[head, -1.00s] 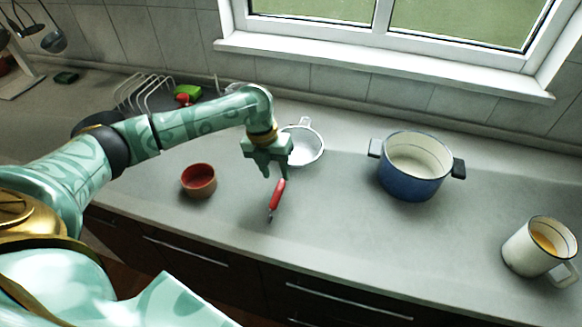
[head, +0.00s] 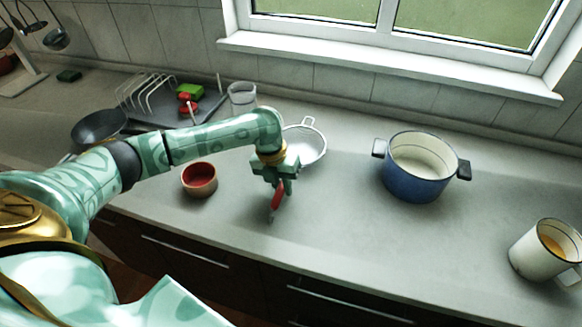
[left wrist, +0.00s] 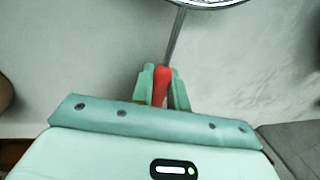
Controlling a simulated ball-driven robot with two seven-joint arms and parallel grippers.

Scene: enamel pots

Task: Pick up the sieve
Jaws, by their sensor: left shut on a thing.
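The sieve has a pale round bowl (head: 309,147) with a small wire loop at its far side, and a red handle (head: 277,203) toward the counter's front. My left gripper (head: 279,188) is shut on the red handle. In the left wrist view the handle (left wrist: 162,82) sits between both fingers, and a thin metal shaft (left wrist: 175,38) runs up to the bowl's rim, cut off by the top edge. The arm hides the middle of the sieve in the head view. I cannot tell any gap between sieve and counter. My right gripper is not in view.
A red-brown bowl (head: 200,179) stands left of the gripper. A blue pot (head: 416,185) and a white mug (head: 535,252) stand to the right. A glass (head: 241,93), a rack (head: 147,92) and a dark pan (head: 98,125) are behind. Counter between sieve and pot is clear.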

